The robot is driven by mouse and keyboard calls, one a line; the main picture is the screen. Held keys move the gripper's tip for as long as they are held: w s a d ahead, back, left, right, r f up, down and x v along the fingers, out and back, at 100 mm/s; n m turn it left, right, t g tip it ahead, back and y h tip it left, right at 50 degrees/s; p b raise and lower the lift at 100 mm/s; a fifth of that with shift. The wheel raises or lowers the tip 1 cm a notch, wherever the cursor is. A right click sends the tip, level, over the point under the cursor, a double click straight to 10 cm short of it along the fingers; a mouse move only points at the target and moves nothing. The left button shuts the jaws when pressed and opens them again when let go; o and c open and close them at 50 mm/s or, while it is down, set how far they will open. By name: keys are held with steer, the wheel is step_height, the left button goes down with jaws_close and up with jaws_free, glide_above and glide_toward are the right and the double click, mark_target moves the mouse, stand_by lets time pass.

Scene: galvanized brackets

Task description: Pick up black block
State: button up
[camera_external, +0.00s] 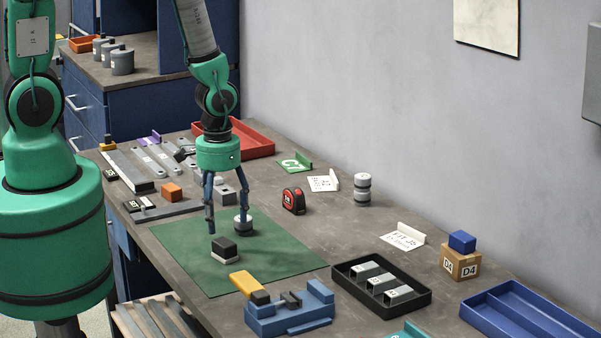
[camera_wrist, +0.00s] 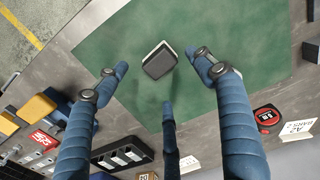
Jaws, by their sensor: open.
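The black block (camera_external: 224,243) sits on the green mat (camera_external: 285,258), with a pale layer along its lower part. In the wrist view the block (camera_wrist: 158,62) shows its dark top and a thin light edge, slightly turned on the mat (camera_wrist: 140,35). My gripper (camera_external: 228,222) is open and empty, its blue fingers pointing down above the mat, behind the block in the external view. In the wrist view my gripper (camera_wrist: 158,75) has its fingers spread around the block's area, apart from it. Exact height above the block is hard to tell.
A blue fixture (camera_external: 290,312) with a yellow piece (camera_external: 249,284) stands in front. A black tray (camera_external: 409,301) is to the right, a red tape measure (camera_external: 293,201) behind. The mat around the block is mostly clear.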

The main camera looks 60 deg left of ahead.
mark_target(224, 242)
steer(key=shift+f, duration=1.6)
steer(key=shift+f, duration=0.15)
steer(key=shift+w+d+f, duration=0.1)
steer(key=shift+w+f, duration=0.05)
steer(key=shift+f, duration=2.3)
steer(key=c, duration=1.5)
